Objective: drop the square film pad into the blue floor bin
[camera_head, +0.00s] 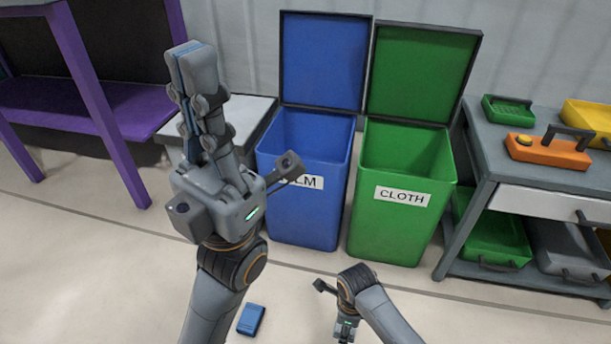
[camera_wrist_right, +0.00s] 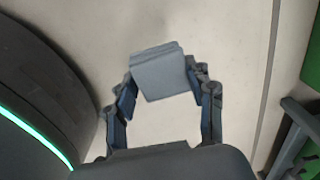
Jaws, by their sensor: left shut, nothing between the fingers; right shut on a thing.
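The blue floor bin (camera_head: 303,205), labelled with a partly hidden word ending in "LM", stands at the back with its lid (camera_head: 323,62) open. A grey square pad (camera_wrist_right: 160,73) is between the fingers of my right gripper (camera_wrist_right: 162,95) in the right wrist view, above the pale floor. In the head view my right wrist shows at the bottom centre, in front of the bins and low in the picture; its fingers and the pad are out of sight there. My left gripper (camera_head: 188,55) is shut, empty and pointing up, left of the blue bin.
A green bin (camera_head: 400,225) labelled CLOTH stands open right of the blue one. A small blue block (camera_head: 251,319) lies on the floor. A grey cart (camera_head: 480,150) with trays and an orange toolbox (camera_head: 545,150) is at right; a purple bench (camera_head: 100,110) is at left.

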